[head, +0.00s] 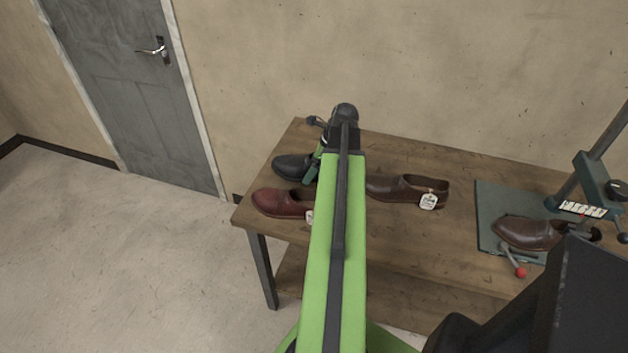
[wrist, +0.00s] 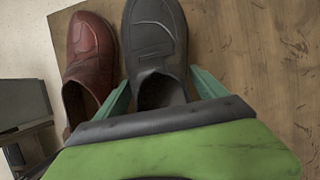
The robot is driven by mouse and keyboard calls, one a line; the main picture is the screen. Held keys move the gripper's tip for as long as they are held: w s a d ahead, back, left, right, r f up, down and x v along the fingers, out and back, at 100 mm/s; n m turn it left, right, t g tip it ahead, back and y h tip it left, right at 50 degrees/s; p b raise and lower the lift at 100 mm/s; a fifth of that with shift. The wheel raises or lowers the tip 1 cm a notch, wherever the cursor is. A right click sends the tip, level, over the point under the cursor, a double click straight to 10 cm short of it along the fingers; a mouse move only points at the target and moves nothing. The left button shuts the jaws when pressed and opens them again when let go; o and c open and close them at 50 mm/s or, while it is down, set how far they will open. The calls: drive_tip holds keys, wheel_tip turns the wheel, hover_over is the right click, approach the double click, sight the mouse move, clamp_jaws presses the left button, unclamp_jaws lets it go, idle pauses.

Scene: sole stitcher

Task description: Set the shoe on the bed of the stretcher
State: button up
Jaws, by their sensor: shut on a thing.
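My gripper (wrist: 161,90) is shut on the black shoe (wrist: 155,35), with one teal finger on each side of its heel end. In the head view the black shoe (head: 291,167) is at the table's far left, partly behind my arm. I cannot tell whether it touches the table. The stretcher (head: 590,180) stands at the right of the table. A dark brown shoe (head: 530,233) sits at its teal base plate (head: 490,207), under the upright part.
A red-brown shoe (head: 281,203) lies beside the black one, also seen in the wrist view (wrist: 90,50). A brown tagged shoe (head: 400,188) lies mid-table. The wooden table (head: 460,165) is bare between it and the stretcher. A grey door (head: 135,90) is at left.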

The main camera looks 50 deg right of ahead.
sight(314, 184)
drive_tip(key=shift+f+b, duration=2.15)
drive_tip(key=shift+f, duration=0.05)
drive_tip(key=o, duration=1.8)
drive_tip(key=shift+r, duration=0.1)
drive_tip(key=p+v, duration=1.1)
drive_tip(key=v, duration=0.1)
drive_tip(key=shift+w+a, duration=0.1)
drive_tip(key=shift+w, duration=0.05)
drive_tip(key=shift+s+r+p, duration=0.25)
drive_tip(key=shift+p, duration=0.15)
drive_tip(key=shift+f, duration=0.1)
